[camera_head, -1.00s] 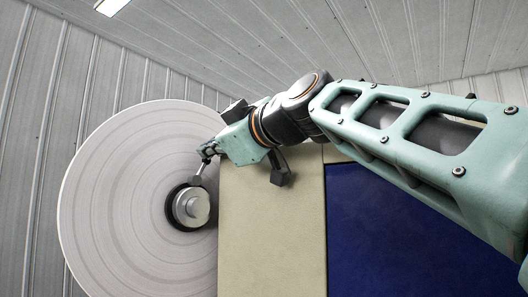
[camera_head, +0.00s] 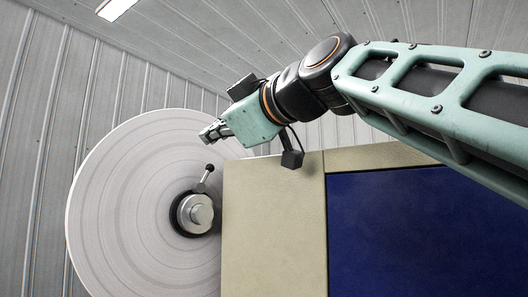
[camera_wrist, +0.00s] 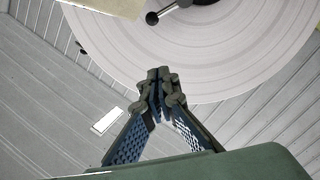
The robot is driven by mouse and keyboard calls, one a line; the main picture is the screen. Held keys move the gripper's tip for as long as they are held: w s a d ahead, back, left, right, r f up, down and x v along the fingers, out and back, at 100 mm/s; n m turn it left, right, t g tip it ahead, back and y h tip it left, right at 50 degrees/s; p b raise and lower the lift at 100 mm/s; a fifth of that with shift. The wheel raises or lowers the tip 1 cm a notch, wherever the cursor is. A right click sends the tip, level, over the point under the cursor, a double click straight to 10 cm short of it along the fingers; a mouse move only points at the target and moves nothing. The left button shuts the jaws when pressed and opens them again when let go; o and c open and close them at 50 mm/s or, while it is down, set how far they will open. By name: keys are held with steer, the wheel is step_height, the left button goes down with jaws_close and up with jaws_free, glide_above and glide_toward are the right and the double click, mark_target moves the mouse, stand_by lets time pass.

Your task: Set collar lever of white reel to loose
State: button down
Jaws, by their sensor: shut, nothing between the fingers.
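The white reel (camera_head: 125,205) is a large disc at the left in the head view, beside the beige machine panel. Its metal hub (camera_head: 195,213) has a dark collar, and the collar lever (camera_head: 206,178) with a black ball end points up and slightly right. In the wrist view the lever's black knob (camera_wrist: 152,18) shows at the top, with the reel (camera_wrist: 215,45) behind. My gripper (camera_head: 208,133) is shut and empty, above the lever knob and apart from it. Its closed fingertips also show in the wrist view (camera_wrist: 160,78).
A machine cabinet with a beige frame (camera_head: 270,220) and a dark blue panel (camera_head: 420,230) stands right of the reel. Corrugated grey wall (camera_head: 60,90) lies behind. Open space surrounds my gripper above the cabinet's top edge.

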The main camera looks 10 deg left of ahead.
steer(key=v, duration=0.3)
steer(key=b+v, duration=0.1)
steer(key=v, duration=0.1)
steer(key=shift+d+f, duration=0.1)
steer(key=shift+d, duration=0.4)
